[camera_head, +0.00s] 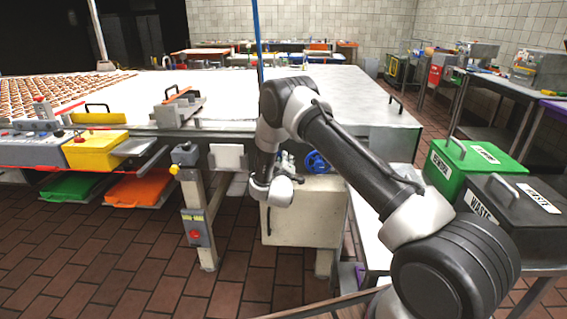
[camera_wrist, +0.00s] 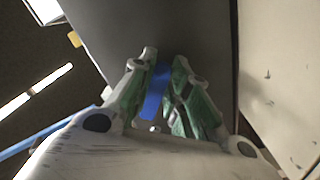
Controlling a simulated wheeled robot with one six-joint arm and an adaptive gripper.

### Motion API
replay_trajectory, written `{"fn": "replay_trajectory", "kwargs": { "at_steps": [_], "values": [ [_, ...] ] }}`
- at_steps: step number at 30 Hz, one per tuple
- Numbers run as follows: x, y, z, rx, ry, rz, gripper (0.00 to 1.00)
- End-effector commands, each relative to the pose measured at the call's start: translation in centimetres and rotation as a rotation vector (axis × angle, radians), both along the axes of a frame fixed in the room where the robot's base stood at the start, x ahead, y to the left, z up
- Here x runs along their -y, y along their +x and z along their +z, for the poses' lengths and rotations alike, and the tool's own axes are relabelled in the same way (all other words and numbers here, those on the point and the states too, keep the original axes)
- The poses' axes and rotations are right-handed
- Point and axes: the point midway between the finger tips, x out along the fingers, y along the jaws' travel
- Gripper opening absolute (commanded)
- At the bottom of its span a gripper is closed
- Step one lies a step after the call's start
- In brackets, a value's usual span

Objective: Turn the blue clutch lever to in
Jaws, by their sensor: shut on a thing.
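The blue clutch lever (camera_wrist: 155,91) shows in the wrist view as a blue strip between the fingers of my gripper (camera_wrist: 165,62). The fingers, with green inner pads, are closed on it. A dark grey panel (camera_wrist: 165,25) lies just beyond the fingertips. In the head view my wrist hangs at the front edge of the long table, above a cream cabinet (camera_head: 305,215). There the lever and fingertips are hidden behind my arm. I cannot read any in or out marking in either view.
A blue handwheel (camera_head: 316,162) sits just right of my wrist. A control box with a red button (camera_head: 196,230) is on the table leg to the left. Green (camera_head: 470,160) and black (camera_head: 512,210) bins stand at the right. Open brick floor lies at front left.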

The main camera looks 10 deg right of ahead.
Motion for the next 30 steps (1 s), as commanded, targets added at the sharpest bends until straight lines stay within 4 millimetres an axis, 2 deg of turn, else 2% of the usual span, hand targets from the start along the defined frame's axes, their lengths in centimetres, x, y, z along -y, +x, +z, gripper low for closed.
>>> {"fn": "replay_trajectory", "kwargs": {
  "at_steps": [9,23,24,27,30],
  "values": [
    [0.22,-0.11,0.39,-0.031,-0.094,0.001,0.0],
    [0.24,-0.13,0.44,-0.037,-0.109,0.001,0.0],
    [0.24,-0.13,0.44,-0.037,-0.109,0.001,0.19],
    [0.24,-0.12,0.45,-0.036,-0.108,0.001,0.37],
    [0.26,-0.12,0.46,-0.036,-0.107,0.001,0.39]
  ]
}}
